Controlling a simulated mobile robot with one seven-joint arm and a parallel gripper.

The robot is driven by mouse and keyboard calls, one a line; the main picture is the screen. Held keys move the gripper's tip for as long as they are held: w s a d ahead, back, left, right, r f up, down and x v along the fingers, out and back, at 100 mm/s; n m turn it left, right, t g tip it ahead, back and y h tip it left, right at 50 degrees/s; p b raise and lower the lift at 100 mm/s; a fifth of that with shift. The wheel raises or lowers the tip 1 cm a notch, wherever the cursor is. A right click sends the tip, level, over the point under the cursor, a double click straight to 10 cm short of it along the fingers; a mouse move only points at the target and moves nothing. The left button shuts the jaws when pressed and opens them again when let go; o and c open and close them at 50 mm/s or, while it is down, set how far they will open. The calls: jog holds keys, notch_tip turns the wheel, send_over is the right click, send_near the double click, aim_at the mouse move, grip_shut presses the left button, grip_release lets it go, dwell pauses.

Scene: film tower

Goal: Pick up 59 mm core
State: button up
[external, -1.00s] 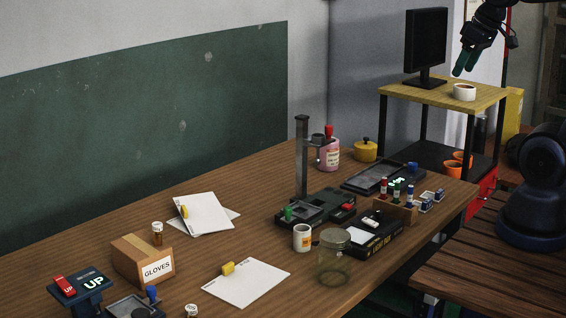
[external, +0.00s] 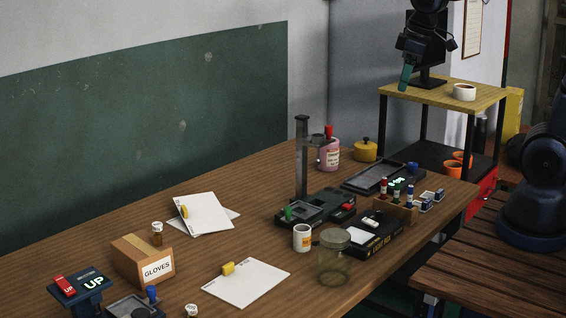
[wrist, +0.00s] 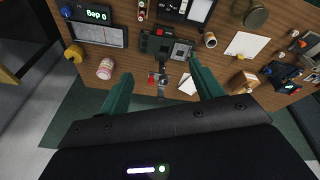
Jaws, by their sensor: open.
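A short white ring with a hollow top (external: 464,92), the likeliest core, stands on the wooden top of the shelf cart (external: 440,94). No size can be read on it, and it does not show in the wrist view. My gripper (external: 405,78) is up high at the cart's left part, to the left of the ring and apart from it. In the wrist view its two green fingers (wrist: 160,70) are spread with nothing held between them; the workbench lies well below.
A black monitor (external: 428,40) stands on the cart behind my gripper. The workbench (external: 240,210) carries a column stand (external: 302,160), a pink jar (external: 329,155), a yellow pot (external: 365,150), a glass jar (external: 334,262) and a gloves box (external: 142,262). Orange cups (external: 453,168) sit on the lower shelf.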

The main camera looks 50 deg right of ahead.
jog(key=w+a+f+n, duration=0.3)
jog(key=w+a+f, duration=0.2)
jog(key=w+a, duration=0.1)
jog(key=n+g, duration=0.3)
jog(key=n, duration=0.4)
send_near(302, 237)
jog(key=w+d, duration=0.1)
jog(key=shift+w+d+f, duration=0.1)
jog(key=shift+d+f, duration=0.05)
jog(key=shift+f, duration=2.65)
jog(key=shift+w+d+f, duration=0.1)
jog(key=shift+f, duration=2.75)
jog(key=c, duration=1.1)
jog(key=shift+o, duration=0.2)
jog(key=shift+r, duration=0.1)
